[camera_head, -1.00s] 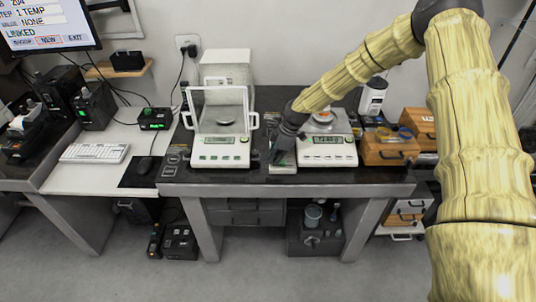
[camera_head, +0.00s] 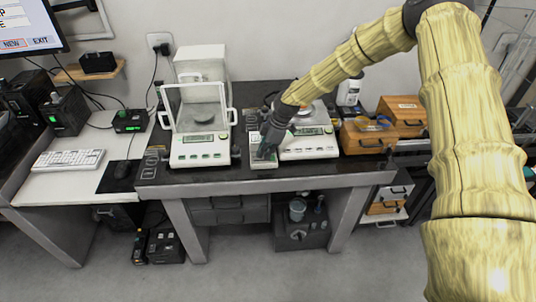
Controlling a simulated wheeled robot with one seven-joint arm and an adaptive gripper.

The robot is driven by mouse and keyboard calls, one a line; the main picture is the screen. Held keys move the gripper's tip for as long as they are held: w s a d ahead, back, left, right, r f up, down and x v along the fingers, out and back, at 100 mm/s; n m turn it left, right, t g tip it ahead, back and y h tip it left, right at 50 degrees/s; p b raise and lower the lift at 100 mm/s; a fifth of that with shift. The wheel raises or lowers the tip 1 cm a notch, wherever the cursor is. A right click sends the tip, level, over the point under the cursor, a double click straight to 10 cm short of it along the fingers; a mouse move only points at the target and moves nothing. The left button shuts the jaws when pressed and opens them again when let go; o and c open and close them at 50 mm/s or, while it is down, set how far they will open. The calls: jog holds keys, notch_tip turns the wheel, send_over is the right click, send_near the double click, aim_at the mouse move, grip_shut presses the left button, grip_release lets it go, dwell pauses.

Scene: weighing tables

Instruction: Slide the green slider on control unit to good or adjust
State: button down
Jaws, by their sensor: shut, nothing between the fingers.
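The control unit (camera_head: 263,163) is a small light-coloured box on the dark table, between the two balances and close to the table's front edge. My gripper (camera_head: 264,154) reaches down over it from the upper right, with shut, empty fingers. The fingertips are at or just above the unit's top face; I cannot tell whether they touch. The gripper covers much of that face. The green slider and the good or adjust marks cannot be made out.
A balance with a glass draft shield (camera_head: 200,148) stands left of the unit. An open-pan balance (camera_head: 309,146) stands close on its right. Wooden drawer boxes (camera_head: 363,139) are further right.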

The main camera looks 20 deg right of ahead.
jog(key=shift+d+f, duration=0.15)
jog(key=shift+d, duration=0.1)
jog(key=shift+a, duration=0.5)
jog(key=a, duration=0.2)
jog(key=w+a+b, duration=0.1)
jog(key=shift+r, duration=0.4)
jog(key=b+v, duration=0.2)
jog(key=v, duration=0.7)
jog(key=shift+r+b, duration=0.15)
jog(key=shift+b, duration=0.15)
jog(key=s+a+f+m, duration=0.3)
jog(key=s+f+m, duration=0.1)
jog(key=s+f, duration=0.8)
jog(key=s+a+f+m, duration=0.2)
jog(key=s+f+m, duration=0.2)
jog(key=s+f, duration=0.85)
jog(key=s+d+f+m+h, duration=0.1)
jog(key=s+d+f+m, duration=0.1)
jog(key=s, duration=0.6)
jog(key=s+d+f+m+h, duration=0.1)
jog(key=s+d+f+m, duration=0.1)
jog(key=s, duration=0.6)
jog(key=s+d+f+m+h, duration=0.1)
jog(key=s+d+f+m, duration=0.1)
jog(key=s, duration=0.7)
jog(key=shift+d+m+g+h, duration=0.35)
jog(key=shift+d+m, duration=0.35)
jog(key=shift+m, duration=0.4)
